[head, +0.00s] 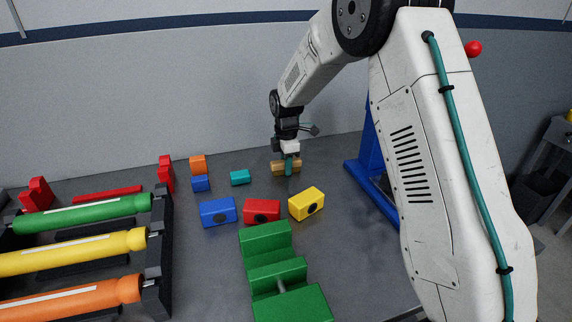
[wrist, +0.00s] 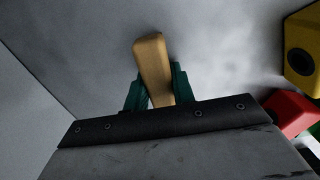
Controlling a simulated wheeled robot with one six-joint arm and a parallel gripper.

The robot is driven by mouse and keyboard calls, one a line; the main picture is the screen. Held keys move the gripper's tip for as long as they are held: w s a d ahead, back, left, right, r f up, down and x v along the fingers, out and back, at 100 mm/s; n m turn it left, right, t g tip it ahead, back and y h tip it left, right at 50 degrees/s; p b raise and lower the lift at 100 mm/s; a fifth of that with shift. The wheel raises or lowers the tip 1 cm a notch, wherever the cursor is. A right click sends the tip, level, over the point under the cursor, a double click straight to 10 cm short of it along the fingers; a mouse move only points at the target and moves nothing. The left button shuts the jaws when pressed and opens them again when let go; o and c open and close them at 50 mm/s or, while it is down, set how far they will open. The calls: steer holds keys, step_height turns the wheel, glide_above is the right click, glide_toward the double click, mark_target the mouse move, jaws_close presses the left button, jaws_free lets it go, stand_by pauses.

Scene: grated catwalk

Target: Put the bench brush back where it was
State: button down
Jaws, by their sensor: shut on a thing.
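The bench brush shows as a tan wooden piece (head: 278,168) at the back of the grey table, near the wall. In the wrist view its tan handle (wrist: 151,58) sticks out between two teal fingers. My gripper (head: 288,168) points down over the brush and is shut on it. It also shows in the wrist view (wrist: 153,92). The brush is low over the tabletop; I cannot tell whether it touches. Its bristles are not visible.
Blue (head: 218,212), red (head: 262,211) and yellow (head: 306,203) blocks with dark round spots stand in front of my gripper. A teal block (head: 240,177) is to its left. A green stepped block (head: 274,265) is nearer. A rack of coloured rollers (head: 155,255) fills the left.

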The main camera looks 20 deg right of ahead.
steer(key=c, duration=1.2)
jaws_free()
steer(key=shift+f, duration=0.1)
steer(key=shift+o, duration=0.2)
step_height(320, 180, up, 13)
steer(key=shift+f, duration=0.2)
steer(key=s+d+r+m, duration=0.1)
steer(key=s+r+m, duration=0.4)
steer(key=s, duration=0.6)
steer(key=s+d+r+m, duration=0.1)
steer(key=s+r+m, duration=0.3)
steer(key=s+r, duration=0.5)
steer(key=s+f+m, duration=0.3)
steer(key=s+m, duration=0.1)
steer(key=s, duration=0.8)
steer(key=s+d+f+m+t, duration=0.1)
steer(key=s+m, duration=0.4)
steer(key=s, duration=0.7)
steer(key=shift+f, duration=0.9)
steer(key=shift+d, duration=0.1)
